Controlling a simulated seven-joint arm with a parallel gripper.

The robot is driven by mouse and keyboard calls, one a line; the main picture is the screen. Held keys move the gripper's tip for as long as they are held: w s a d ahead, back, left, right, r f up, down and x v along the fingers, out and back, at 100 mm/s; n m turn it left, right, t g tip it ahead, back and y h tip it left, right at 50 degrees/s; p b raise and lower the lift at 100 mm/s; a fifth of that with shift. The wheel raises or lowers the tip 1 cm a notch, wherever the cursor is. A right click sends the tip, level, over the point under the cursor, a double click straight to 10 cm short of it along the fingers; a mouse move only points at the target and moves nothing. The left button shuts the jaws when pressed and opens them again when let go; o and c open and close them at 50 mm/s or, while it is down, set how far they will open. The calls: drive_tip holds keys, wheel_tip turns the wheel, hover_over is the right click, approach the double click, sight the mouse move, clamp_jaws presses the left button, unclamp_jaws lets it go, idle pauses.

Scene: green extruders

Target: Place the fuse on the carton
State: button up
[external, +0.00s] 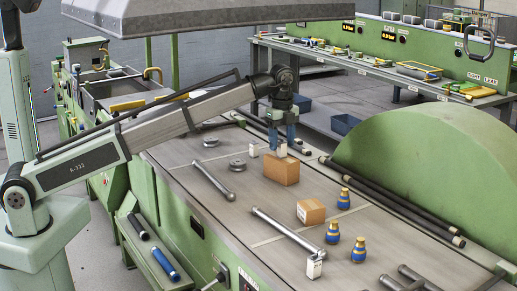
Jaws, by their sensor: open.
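A small white fuse (282,150) is at the top of the larger brown carton (281,171). It looks upright and appears to rest on the carton, though the contact is too small to be sure. My gripper (283,141) is directly above the carton, pointing down, with its blue fingers open on either side of the fuse's upper part. A second white piece like it (254,149) stands on the bench just left of the carton. Another white piece with a dark mark (315,267) stands near the front of the bench.
A smaller carton (311,212) and several blue-and-yellow bottles (333,233) stand front right of the larger carton. Metal rods (212,180) and (288,231) and a grey disc (238,164) lie on the bench. Dark bars (390,200) run beside the green drum.

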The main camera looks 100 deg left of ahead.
wheel_tip(320, 180, up, 10)
drive_tip(key=shift+r, duration=0.1)
idle(0.8)
